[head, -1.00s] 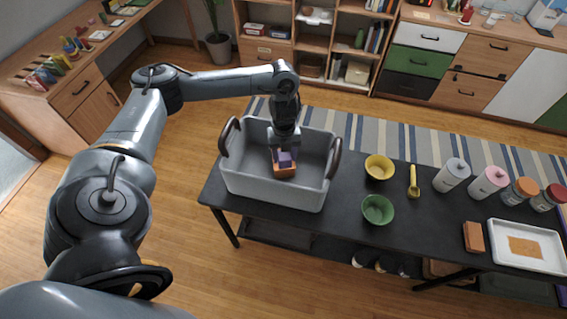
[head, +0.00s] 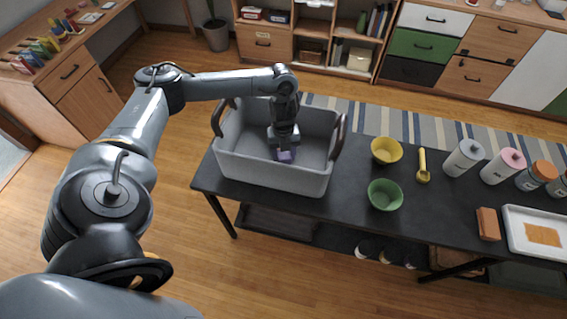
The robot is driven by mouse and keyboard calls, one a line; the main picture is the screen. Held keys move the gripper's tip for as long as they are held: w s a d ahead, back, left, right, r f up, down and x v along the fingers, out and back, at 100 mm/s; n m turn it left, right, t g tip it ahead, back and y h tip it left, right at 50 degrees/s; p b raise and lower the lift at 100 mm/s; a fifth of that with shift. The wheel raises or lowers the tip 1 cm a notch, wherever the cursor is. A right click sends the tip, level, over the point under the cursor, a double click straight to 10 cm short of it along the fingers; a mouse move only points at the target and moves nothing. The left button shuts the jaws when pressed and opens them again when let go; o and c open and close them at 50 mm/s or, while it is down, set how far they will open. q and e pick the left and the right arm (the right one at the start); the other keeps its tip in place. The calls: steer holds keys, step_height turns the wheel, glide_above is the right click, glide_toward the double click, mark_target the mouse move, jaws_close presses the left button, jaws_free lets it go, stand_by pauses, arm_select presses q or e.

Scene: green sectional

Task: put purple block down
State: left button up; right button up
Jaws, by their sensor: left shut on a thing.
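The purple block (head: 286,156) is inside a grey bin (head: 270,176), low near its front wall. My left gripper (head: 285,149) reaches down into the bin from above and is shut on the purple block. The jaws and the block's lower part are partly hidden by the hand and the bin's front wall. I cannot tell whether the block touches the bin floor. My right gripper is not in view.
The bin has brown handles and stands on the left end of a black table (head: 345,200). A yellow bowl (head: 386,151), a green bowl (head: 385,195) and a yellow scoop (head: 422,168) are to its right. Bottles, an orange-brown block (head: 488,224) and a white tray (head: 540,250) lie farther right.

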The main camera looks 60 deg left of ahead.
arm_select(q)
step_height(320, 180, down, 5)
steer(key=shift+f, duration=0.2)
stand_by(0.3)
steer(key=shift+f, duration=0.15)
steer(key=o, duration=1.1)
steer(key=r, duration=0.3)
steer(key=r+p, duration=0.1)
steer(key=r, duration=0.3)
steer(key=a+r+p, duration=0.1)
steer(key=r, duration=0.3)
steer(key=shift+w+a, duration=0.1)
steer(key=shift+w, duration=0.2)
steer(key=shift+a+r+p, duration=0.1)
steer(key=shift+r+p, duration=0.3)
steer(key=shift+r, duration=0.25)
